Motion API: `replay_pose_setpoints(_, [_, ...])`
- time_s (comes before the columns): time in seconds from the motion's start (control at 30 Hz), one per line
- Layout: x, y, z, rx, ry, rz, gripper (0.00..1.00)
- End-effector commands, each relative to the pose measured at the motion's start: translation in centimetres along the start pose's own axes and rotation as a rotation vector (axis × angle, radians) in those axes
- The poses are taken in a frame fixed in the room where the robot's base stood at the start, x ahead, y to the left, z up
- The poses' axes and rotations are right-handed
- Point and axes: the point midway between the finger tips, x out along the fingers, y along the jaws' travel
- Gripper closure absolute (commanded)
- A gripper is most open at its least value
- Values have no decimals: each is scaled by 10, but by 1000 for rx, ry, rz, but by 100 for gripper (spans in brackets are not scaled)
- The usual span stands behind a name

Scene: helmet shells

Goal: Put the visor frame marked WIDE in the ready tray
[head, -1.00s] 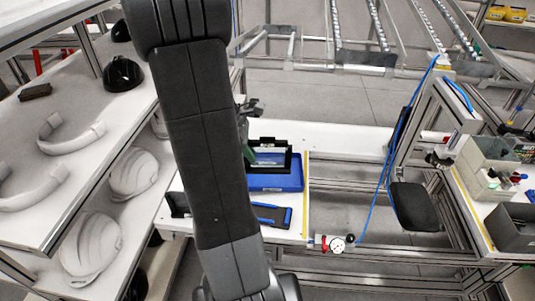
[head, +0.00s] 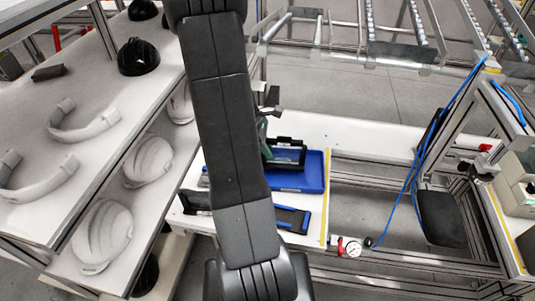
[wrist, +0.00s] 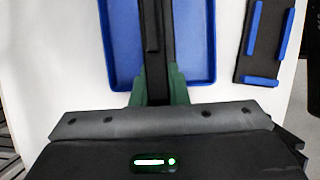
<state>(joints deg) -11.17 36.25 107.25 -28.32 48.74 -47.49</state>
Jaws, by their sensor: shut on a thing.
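A black rectangular visor frame (head: 286,157) is in my gripper (head: 265,145). In the wrist view, the green fingers of my gripper (wrist: 157,88) are shut on a dark bar of the frame (wrist: 155,55). The blue tray (head: 315,172) lies on the white table, and the frame overlaps its left and back part in the head view. In the wrist view, blue tray floor (wrist: 195,45) shows on both sides of the bar. I cannot tell the gap between frame and tray. No WIDE marking is readable. My arm hides the tray's left part in the head view.
A black plate with blue bars (head: 291,217) lies in front of the tray. A gauge (head: 350,248) is at the table's front right. Shelves at left hold grey curved bands (head: 85,128), white shells (head: 103,235) and a black shell (head: 138,58). White table (head: 350,135) behind is clear.

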Motion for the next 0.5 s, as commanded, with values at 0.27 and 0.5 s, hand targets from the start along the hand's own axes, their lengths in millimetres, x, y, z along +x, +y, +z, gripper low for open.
replay_pose_setpoints(0.27, [24, 0, -10, 0, 0, 1, 100])
replay_pose_setpoints(0.5, [26, 0, -11, 0, 0, 0, 100])
